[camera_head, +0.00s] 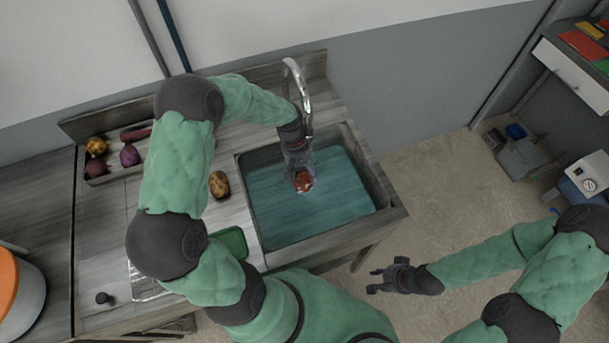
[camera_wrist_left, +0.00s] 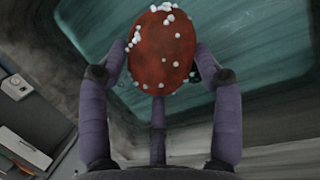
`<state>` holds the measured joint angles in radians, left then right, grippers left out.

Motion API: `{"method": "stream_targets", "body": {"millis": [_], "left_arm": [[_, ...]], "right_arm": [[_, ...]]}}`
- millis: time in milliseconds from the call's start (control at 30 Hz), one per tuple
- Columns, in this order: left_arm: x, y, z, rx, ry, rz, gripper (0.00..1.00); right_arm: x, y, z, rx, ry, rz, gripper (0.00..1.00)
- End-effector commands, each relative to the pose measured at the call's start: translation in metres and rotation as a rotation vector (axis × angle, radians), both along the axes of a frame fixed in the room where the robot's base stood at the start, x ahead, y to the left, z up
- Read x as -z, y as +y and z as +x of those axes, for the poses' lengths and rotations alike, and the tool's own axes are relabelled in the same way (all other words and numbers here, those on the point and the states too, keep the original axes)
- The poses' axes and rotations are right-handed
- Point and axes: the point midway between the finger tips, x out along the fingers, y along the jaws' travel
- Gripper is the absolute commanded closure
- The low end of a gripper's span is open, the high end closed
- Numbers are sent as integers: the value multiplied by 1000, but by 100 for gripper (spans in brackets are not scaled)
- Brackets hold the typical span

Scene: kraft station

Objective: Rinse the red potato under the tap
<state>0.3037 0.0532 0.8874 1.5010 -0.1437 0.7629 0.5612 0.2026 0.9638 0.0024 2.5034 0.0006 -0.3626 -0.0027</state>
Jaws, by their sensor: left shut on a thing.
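The red potato (camera_head: 304,181) is held over the sink (camera_head: 262,218) by my left gripper (camera_head: 301,170), which is shut on it. In the left wrist view the potato (camera_wrist_left: 163,52) is reddish brown with white beads like drops or foam, mostly along its upper left, and sits between the purple fingers (camera_wrist_left: 160,75). The tap (camera_head: 297,85) arches at the back of the sink, and my left wrist partly covers its lower part. I cannot tell whether water falls on the potato. My right gripper (camera_head: 378,281) is empty, its fingers apart, over the floor right of the counter.
A brown potato (camera_head: 219,185) lies on the counter left of the sink. A wooden tray (camera_head: 117,172) with several vegetables stands at the back left. A green item (camera_head: 232,241) lies near the sink's left front. An orange and white container (camera_head: 14,290) is at the far left.

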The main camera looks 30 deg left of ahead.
Motion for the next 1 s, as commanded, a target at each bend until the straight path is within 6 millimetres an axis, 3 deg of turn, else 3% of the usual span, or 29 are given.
{"method": "stream_targets", "body": {"millis": [600, 1000], "left_arm": [[0, -12, 2, 1, 0, 0, 72], [0, -7, 1, -2, 1, 0, 72]], "right_arm": [[-2, 0, 0, 0, 0, 0, 65], [-2, 0, 0, 0, 0, 0, 65]]}}
